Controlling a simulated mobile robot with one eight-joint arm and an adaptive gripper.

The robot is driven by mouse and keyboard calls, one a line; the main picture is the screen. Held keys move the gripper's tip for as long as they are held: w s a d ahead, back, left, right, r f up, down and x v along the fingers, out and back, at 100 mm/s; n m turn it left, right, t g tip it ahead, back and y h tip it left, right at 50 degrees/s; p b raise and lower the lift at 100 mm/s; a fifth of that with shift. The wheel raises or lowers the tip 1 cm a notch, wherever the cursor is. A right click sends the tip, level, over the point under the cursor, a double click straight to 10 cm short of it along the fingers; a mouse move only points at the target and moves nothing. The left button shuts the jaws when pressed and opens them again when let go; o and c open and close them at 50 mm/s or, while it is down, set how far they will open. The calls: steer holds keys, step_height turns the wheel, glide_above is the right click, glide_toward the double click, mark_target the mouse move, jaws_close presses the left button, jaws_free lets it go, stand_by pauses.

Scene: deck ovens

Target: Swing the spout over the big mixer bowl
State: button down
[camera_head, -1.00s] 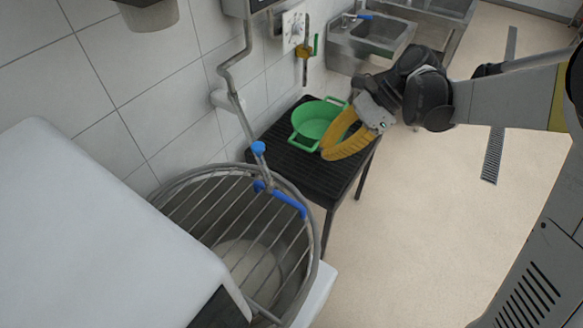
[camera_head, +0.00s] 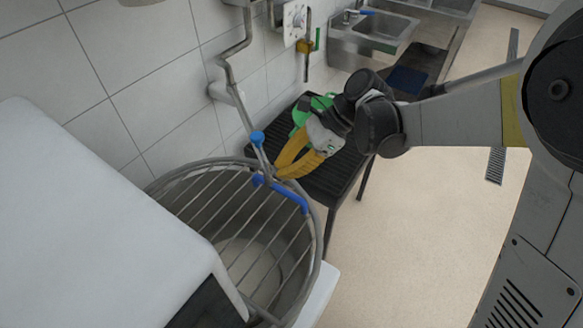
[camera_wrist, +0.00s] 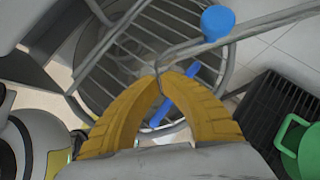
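The big mixer bowl (camera_head: 309,262) stands at lower centre under a wire guard, and shows at the top of the wrist view. The spout is a grey pipe (camera_head: 239,103) coming down the wall, with a blue knob (camera_head: 257,138). Its lower end reaches the bowl's back rim. A blue bar (camera_head: 289,194) lies there over the guard; whether it joins the spout is unclear. My gripper (camera_head: 279,170) has curved yellow fingers with tips together, just right of the spout's lower part. In the wrist view the tips (camera_wrist: 164,74) overlap the pipe (camera_wrist: 258,27); contact is unclear.
A black slatted table (camera_head: 335,180) stands right of the bowl, with a green pot (camera_head: 299,117) partly hidden behind my gripper. The white mixer body (camera_head: 90,220) fills the lower left. A sink (camera_head: 372,38) is at the back. Open floor lies right.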

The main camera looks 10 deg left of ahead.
steer(key=s+a+m, duration=0.1)
steer(key=s+a, duration=0.3)
steer(key=a, duration=0.5)
steer(key=shift+s+a+t+y+p, duration=0.3)
steer(key=shift+s+t, duration=0.1)
steer(key=shift+d+r, duration=0.1)
steer(key=s+d+f+p+v, duration=0.1)
steer(key=p+v, duration=0.3)
steer(key=v, duration=0.8)
steer(key=shift+d, duration=0.85)
